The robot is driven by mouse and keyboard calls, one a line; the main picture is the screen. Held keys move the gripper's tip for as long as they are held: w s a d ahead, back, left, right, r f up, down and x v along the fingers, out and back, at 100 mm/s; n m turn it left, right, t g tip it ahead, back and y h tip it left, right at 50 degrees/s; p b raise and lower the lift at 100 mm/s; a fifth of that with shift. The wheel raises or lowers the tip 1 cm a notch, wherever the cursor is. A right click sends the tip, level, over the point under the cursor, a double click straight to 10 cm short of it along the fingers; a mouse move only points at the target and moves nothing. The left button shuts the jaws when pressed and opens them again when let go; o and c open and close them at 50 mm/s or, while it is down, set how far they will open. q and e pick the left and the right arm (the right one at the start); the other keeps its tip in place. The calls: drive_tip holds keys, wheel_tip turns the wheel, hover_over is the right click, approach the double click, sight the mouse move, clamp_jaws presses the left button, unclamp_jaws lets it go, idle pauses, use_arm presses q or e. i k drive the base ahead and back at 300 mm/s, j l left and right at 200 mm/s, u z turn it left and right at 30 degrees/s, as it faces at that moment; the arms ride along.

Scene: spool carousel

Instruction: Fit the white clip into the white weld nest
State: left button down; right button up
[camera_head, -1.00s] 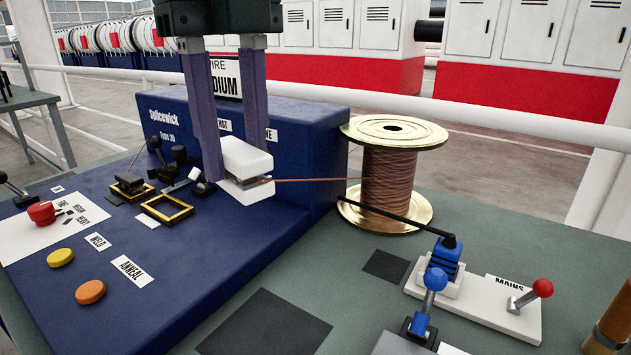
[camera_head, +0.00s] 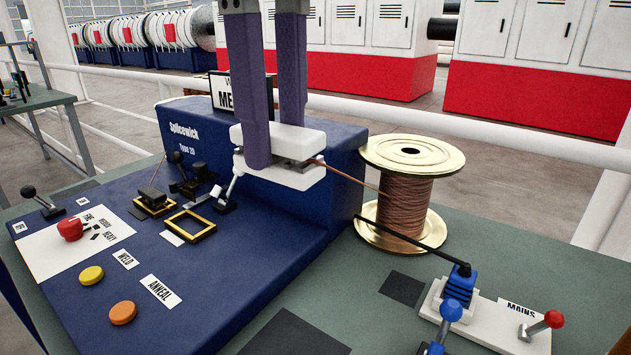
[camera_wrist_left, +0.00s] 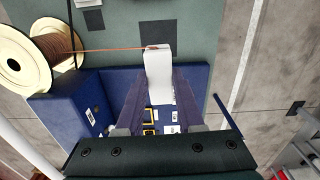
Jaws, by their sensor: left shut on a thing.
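The white clip (camera_head: 290,176) is a long white block with a slot at its right end, where the copper wire (camera_head: 345,174) runs to the spool. My left gripper (camera_head: 274,146) is shut on the clip and holds it in the air over the right part of the blue machine. In the left wrist view the clip (camera_wrist_left: 159,78) sits between the fingers. An empty yellow-rimmed square frame (camera_head: 188,225) lies on the machine's top, with a small white plate at its front; I cannot tell for sure whether it is the white weld nest. My right gripper is not in view.
The copper spool (camera_head: 405,205) stands right of the blue machine (camera_head: 250,270). A second yellow-rimmed frame (camera_head: 154,206) with a black part and small levers stands by the empty one. Buttons line the front left. A mains switch board (camera_head: 490,322) stands at right.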

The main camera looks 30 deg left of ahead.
sight(195, 274)
drive_tip(key=j+z, duration=0.15)
drive_tip(key=j, duration=0.3)
drive_tip(key=k+j+z, duration=0.15)
drive_tip(key=j, duration=0.3)
drive_tip(key=j+z, duration=0.15)
drive_tip(key=j, duration=0.3)
drive_tip(key=k+j+z, duration=0.1)
drive_tip(key=j, duration=0.35)
